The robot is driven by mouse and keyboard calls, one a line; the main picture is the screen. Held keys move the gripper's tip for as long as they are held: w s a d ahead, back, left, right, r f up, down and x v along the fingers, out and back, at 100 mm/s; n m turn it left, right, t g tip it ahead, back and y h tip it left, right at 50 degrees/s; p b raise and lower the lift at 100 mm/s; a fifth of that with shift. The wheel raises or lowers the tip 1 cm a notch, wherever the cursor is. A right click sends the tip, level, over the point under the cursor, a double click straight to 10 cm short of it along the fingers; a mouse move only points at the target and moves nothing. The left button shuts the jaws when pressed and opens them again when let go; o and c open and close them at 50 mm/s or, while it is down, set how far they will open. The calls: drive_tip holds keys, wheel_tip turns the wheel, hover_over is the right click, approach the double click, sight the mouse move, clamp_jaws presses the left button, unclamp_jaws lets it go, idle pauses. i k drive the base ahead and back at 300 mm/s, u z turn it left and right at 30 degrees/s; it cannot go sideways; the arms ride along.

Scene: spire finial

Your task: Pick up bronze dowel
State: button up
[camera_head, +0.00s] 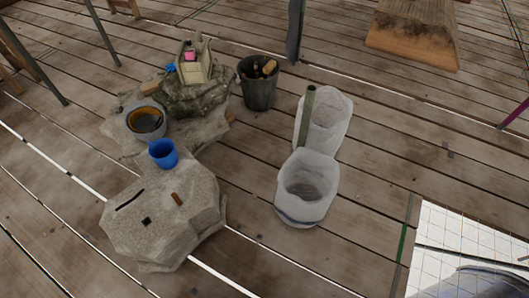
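A small brown-orange peg, which looks like the bronze dowel (178,199), is on the top face of the pale stone block (190,222) at the lower left. I cannot tell whether it lies on the surface or sits in a hole. A dark slot (130,200) and a small dark square (146,221) mark the same face to its left. My gripper is not in view.
A blue cup (163,154) stands just behind the peg. Behind it are a grey bowl (131,122), a rough stone with a tool tote (195,68), and a dark bucket (258,96). Two white sacks (307,188) stand right. Plank floor is clear between block and sacks.

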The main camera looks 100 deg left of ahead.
sight(175, 197)
drive_tip(key=u, duration=3.8)
drive_tip(key=i, duration=0.5)
drive_tip(key=z, duration=0.05)
drive_tip(key=k, duration=0.5)
drive_tip(key=z, duration=1.35)
drive_tip(key=k, duration=0.7)
drive_tip(key=u, duration=1.1)
drive_tip(key=i, duration=0.45)
